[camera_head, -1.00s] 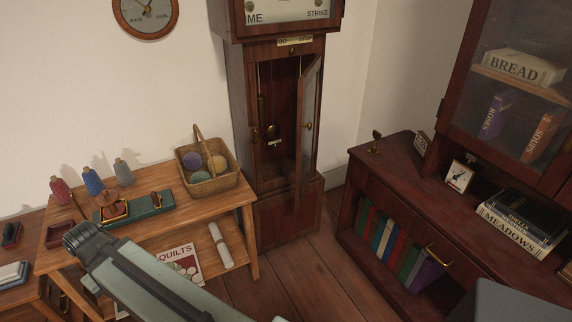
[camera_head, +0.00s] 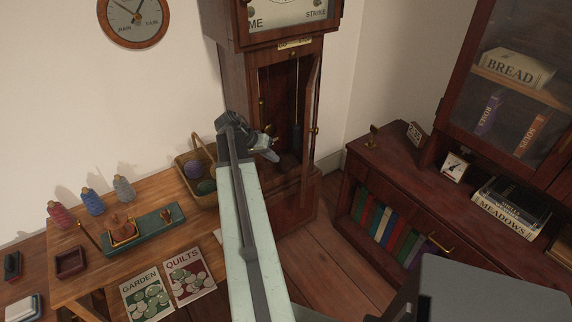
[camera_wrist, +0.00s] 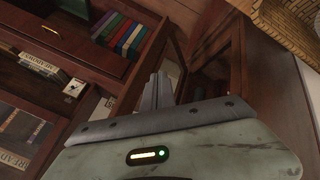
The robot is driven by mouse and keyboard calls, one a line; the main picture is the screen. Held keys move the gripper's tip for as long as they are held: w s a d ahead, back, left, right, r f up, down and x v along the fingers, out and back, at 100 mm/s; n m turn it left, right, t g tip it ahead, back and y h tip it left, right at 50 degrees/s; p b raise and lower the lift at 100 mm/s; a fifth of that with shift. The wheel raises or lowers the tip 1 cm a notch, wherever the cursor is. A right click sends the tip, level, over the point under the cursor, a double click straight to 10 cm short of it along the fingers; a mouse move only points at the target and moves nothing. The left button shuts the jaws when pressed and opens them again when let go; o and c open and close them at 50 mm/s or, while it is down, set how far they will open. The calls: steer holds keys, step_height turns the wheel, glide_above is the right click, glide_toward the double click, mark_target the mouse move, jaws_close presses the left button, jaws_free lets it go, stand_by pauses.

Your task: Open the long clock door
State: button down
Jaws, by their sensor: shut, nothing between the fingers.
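The long clock door (camera_head: 311,130) is a narrow glazed wooden panel on the tall brown clock (camera_head: 230,90). It stands open, hinged on the right side of the case, and shows nearly edge-on in the head view. A small brass knob (camera_head: 316,130) is on it. My gripper (camera_head: 270,154) is in front of the case opening, left of the door. In the wrist view my gripper (camera_wrist: 157,92) has its fingers together and empty, close to the door frame (camera_wrist: 176,60). I cannot tell whether they touch it. My arm hides part of the case's lower left.
A wooden side table (camera_head: 90,245) with a basket (camera_head: 186,170), spools and booklets stands left of the clock. A dark red cabinet (camera_head: 400,165) with books stands to the right. Floorboards (camera_head: 320,255) are clear between them.

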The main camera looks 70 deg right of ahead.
steer(key=s+d+f+b, duration=0.5)
steer(key=s+f+b, duration=0.2)
steer(key=f, duration=0.1)
steer(key=shift+s+b, duration=0.2)
steer(key=shift+b, duration=0.15)
